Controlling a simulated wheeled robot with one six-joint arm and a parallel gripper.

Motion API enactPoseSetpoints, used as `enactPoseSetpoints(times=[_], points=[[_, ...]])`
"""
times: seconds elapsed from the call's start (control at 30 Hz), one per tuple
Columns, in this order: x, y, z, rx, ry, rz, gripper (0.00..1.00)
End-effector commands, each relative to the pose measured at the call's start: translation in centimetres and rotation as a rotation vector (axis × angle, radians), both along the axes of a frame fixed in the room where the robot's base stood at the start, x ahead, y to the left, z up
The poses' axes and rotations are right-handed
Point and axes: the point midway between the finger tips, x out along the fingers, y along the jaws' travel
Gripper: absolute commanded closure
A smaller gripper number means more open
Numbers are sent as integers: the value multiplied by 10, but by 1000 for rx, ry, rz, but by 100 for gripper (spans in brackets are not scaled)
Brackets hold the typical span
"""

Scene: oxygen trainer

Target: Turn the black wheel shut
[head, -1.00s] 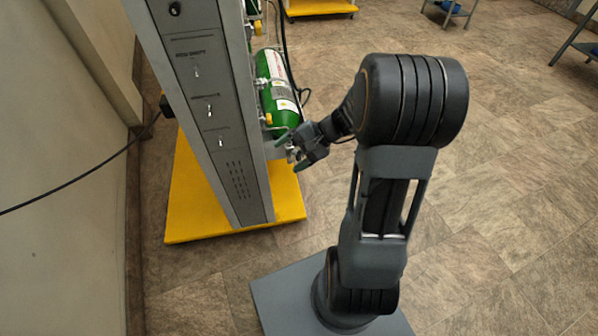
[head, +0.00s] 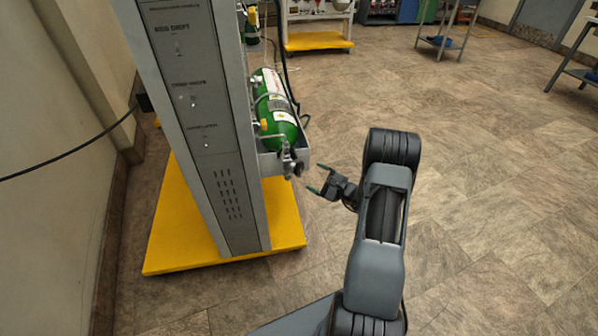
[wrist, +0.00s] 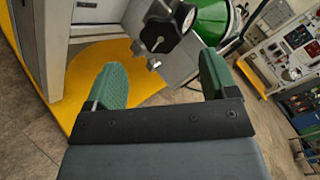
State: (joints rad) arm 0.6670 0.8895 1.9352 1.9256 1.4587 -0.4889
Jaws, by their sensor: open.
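My gripper (head: 316,178) is open and empty, to the right of the valve with a clear gap. In the wrist view its green fingers (wrist: 163,64) are spread wide, with the wheel beyond and between them. The wheel's turn position cannot be told.
The grey panel column (head: 205,120) stands on a yellow base (head: 165,235) left of my arm. A black cable (head: 75,155) runs along the wall. Other trolleys (head: 318,40) stand at the back. The tiled floor to the right is clear.

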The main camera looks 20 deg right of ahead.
Motion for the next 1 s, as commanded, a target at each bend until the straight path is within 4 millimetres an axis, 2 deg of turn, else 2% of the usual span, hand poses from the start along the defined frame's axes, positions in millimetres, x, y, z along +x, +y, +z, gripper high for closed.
enactPoseSetpoints(times=[0.2,0.43,0.63,0.93,1.0], points=[[36,21,-2,-3,-1,4,21],[59,35,-1,-2,0,3,21],[68,40,0,0,1,1,21],[69,41,0,-1,1,0,21],[69,40,0,-1,1,0,27]])
